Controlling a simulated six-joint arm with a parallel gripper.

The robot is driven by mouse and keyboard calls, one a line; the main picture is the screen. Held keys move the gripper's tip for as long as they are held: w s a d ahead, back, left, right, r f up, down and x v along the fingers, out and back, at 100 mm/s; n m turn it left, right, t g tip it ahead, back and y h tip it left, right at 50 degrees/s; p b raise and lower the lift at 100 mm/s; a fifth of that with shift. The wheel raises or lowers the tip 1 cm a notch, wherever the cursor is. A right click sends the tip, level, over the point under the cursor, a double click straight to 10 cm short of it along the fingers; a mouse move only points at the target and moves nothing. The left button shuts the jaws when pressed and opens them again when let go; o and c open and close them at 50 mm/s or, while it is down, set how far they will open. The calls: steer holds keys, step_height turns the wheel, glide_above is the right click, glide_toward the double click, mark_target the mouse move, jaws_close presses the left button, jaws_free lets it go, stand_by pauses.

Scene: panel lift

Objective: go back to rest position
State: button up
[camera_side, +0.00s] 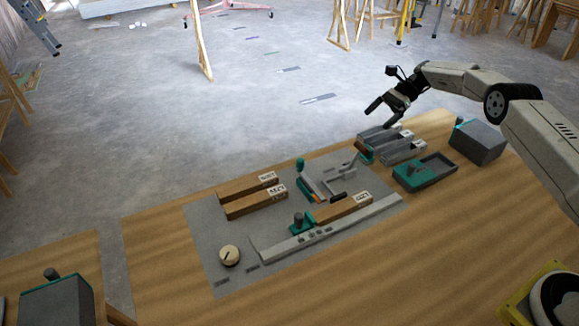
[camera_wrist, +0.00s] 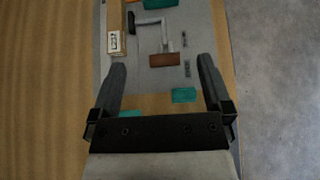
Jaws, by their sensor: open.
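My gripper (camera_side: 384,113) is in the air above the far right part of the work table, over the grey bins. Its two fingers are spread apart with nothing between them. In the wrist view my gripper (camera_wrist: 160,85) points down, with the fingers on either side of a strip of table and a small teal part (camera_wrist: 184,95). The wooden table (camera_side: 160,250) carries a grey panel (camera_side: 225,205) below and to the left of the gripper. The gripper touches nothing that I can see.
Labelled wooden blocks (camera_side: 256,203), a long grey rail (camera_side: 330,230) and a round knob (camera_side: 229,256) are on the panel. Grey bins (camera_side: 404,152), a teal-edged tray (camera_side: 425,173) and a grey box (camera_side: 478,142) stand at the right. Open floor (camera_side: 270,110) lies beyond the table.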

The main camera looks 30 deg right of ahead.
steer(key=shift+a, duration=0.1)
steer(key=s+a+r+n+h, duration=0.4)
steer(key=s+a+n+h, duration=0.35)
steer(key=s, duration=0.35)
steer(key=s+a+n+t+h, duration=0.2)
steer(key=s+n, duration=0.8)
steer(key=s, duration=1)
steer(key=shift+a+t+h, duration=0.3)
steer(key=shift+a+h, duration=0.65)
steer(key=shift+a, duration=0.05)
steer(key=shift+w+n, duration=0.15)
steer(key=shift+n, duration=0.1)
